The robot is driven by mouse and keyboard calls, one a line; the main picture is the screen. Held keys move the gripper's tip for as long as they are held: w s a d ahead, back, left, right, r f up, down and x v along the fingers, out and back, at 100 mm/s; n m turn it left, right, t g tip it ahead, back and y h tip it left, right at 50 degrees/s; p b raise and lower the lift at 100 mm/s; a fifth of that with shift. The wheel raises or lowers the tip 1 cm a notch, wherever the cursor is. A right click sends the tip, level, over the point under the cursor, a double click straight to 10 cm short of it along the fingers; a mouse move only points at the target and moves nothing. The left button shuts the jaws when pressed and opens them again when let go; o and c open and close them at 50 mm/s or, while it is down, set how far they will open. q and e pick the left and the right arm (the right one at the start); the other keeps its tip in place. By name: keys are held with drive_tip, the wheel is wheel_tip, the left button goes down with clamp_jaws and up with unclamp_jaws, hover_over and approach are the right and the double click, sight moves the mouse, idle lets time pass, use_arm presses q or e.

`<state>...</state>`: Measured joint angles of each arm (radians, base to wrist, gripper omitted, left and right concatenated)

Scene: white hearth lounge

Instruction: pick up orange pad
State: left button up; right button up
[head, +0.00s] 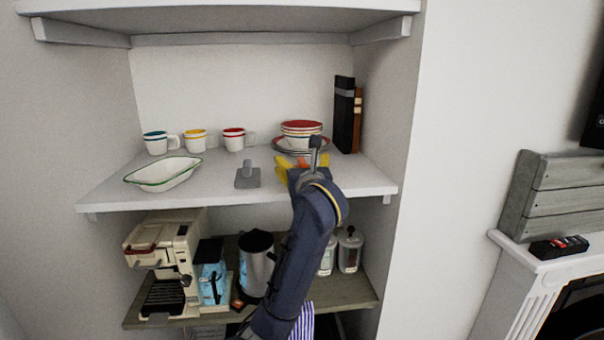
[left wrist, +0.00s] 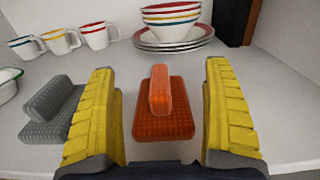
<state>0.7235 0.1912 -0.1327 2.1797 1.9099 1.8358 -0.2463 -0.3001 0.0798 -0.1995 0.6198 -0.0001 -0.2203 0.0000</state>
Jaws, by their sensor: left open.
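The orange pad (left wrist: 178,124) lies on the white shelf (left wrist: 285,140), with a raised grip on its top. In the left wrist view it sits between the two yellow fingers of my left gripper (left wrist: 160,118), which is open with a gap on each side of the pad. In the head view my left gripper (head: 296,168) is over the shelf's front right part, and only a bit of the orange pad (head: 304,161) shows behind the arm. My right gripper is not in view.
A grey pad (head: 247,178) of similar shape lies to the left. Stacked bowls (head: 301,133) on plates stand behind, with dark books (head: 344,113) to their right. Several mugs (head: 196,139) and a white dish (head: 163,174) are further left. The shelf's front right corner is clear.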

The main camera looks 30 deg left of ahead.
use_arm(q)
drive_tip(key=shift+w+a, duration=0.3)
drive_tip(key=shift+c, duration=0.2)
drive_tip(key=shift+f, duration=0.1)
clamp_jaws()
idle(0.3)
